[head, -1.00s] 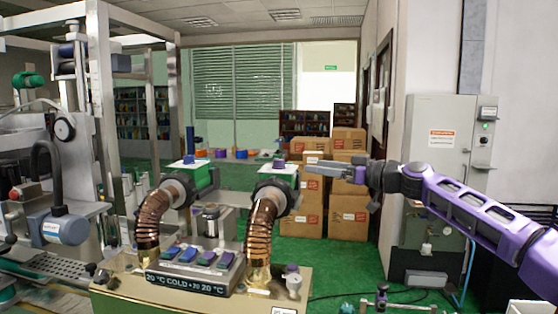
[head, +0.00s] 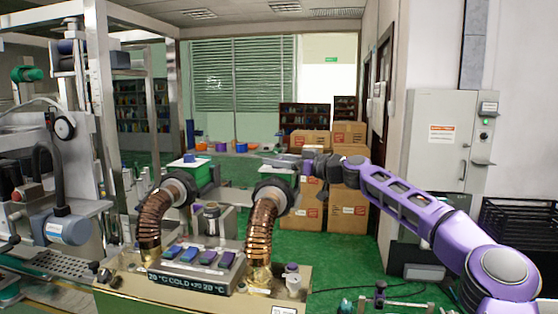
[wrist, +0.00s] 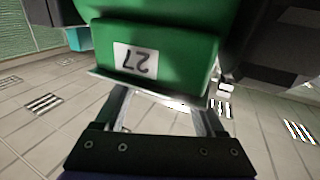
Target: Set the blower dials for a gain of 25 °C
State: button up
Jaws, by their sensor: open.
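Two blowers with copper hoses stand on the machine. The left blower (head: 195,174) is green with a white top and a small blue dial (head: 189,158). The right blower's black ring (head: 275,193) shows below my gripper; its top and dial are mostly hidden. My gripper (head: 272,160) is open at that blower's top, reaching in from the right. In the wrist view, my open fingers (wrist: 160,104) are at the edge of a green housing (wrist: 150,58) with an upside-down label (wrist: 135,59) reading 27. Whether they touch it, I cannot tell. The display (head: 187,284) seems to read 20 °C, COLD +20, 20 °C.
A panel of several coloured buttons (head: 205,257) sits between the hoses. Cardboard boxes (head: 345,208) are stacked behind my gripper. A grey cabinet (head: 440,150) stands at the right. A metal frame (head: 103,110) and machinery fill the left. Green floor is open between.

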jog(key=shift+c, duration=0.2)
grip_shut()
jog(key=shift+f+m+t+h+b, duration=0.2)
jog(key=shift+m+t+h+b, duration=0.15)
jog(key=shift+b, duration=0.8)
jog(key=shift+f+t+b, duration=0.1)
jog(key=shift+t+b, duration=0.25)
jog(key=shift+b, duration=0.35)
jog(key=m+t+h+b, duration=0.1)
jog(key=b, duration=0.1)
jog(key=shift+s+m+h+b, duration=0.1)
jog(key=shift+m+h+b, duration=0.15)
jog(key=shift+b, duration=0.05)
jog(key=m+t+h+b, duration=0.2)
jog(key=h, duration=0.1)
jog(key=shift+a+r+t, duration=0.1)
jog(key=shift+r+t, duration=0.2)
jog(key=shift+m+t+h+b, duration=0.3)
jog(key=shift+m+h+b, duration=0.1)
jog(key=shift+m, duration=0.1)
jog(key=shift+m+t+h, duration=0.4)
jog(key=shift+m+h, duration=0.1)
jog(key=shift+h, duration=0.2)
